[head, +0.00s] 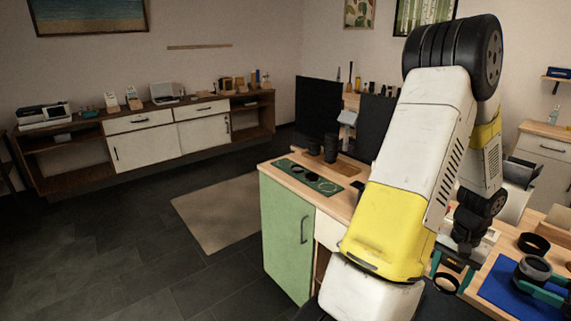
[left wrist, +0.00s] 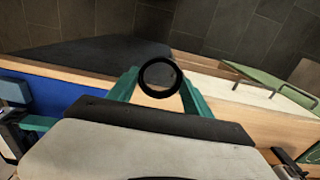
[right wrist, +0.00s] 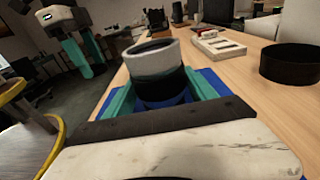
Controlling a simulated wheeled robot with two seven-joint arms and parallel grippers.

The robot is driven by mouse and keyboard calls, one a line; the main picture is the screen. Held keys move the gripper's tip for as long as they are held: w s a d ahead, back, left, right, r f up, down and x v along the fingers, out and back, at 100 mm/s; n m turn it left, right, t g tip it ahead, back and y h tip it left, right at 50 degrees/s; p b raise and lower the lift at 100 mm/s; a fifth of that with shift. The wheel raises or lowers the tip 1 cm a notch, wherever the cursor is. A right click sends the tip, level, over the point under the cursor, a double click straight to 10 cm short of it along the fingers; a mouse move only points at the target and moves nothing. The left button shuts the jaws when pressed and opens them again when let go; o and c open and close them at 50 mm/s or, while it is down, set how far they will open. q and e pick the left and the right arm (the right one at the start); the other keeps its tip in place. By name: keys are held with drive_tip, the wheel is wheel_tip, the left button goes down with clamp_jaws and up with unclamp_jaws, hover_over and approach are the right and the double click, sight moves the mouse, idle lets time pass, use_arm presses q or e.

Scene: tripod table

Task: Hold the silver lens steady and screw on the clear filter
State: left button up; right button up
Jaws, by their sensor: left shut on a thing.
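My left gripper (head: 447,278) is shut on the clear filter (left wrist: 160,77), a thin black ring seen nearly face-on between the teal fingers. It holds the filter in the air at the table's edge, left of the lens in the head view. The silver lens (head: 535,268) stands over the blue mat (head: 497,288). It shows in the right wrist view (right wrist: 153,58) with a silver upper rim and a dark lower body. My right gripper (right wrist: 160,92) has its teal fingers on both sides of the lens. I cannot tell whether they press on it.
A black ring (right wrist: 291,63) lies on the wooden table right of the lens in the right wrist view. A white box (right wrist: 217,47) lies behind it. A green tray with round holes (head: 307,177) and dark cylinders are on the far table part. My left arm covers the middle.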

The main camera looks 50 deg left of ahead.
idle(0.3)
use_arm(q)
drive_tip(key=w+d+r+m, duration=0.1)
drive_tip(key=w+d+r, duration=0.45)
drive_tip(key=w, duration=0.55)
wheel_tip(320, 180, up, 9)
drive_tip(key=m, duration=0.1)
hover_over(536, 266)
drive_tip(key=shift+w, duration=0.2)
drive_tip(key=shift+f, duration=3.25)
drive_tip(key=shift+f, duration=0.75)
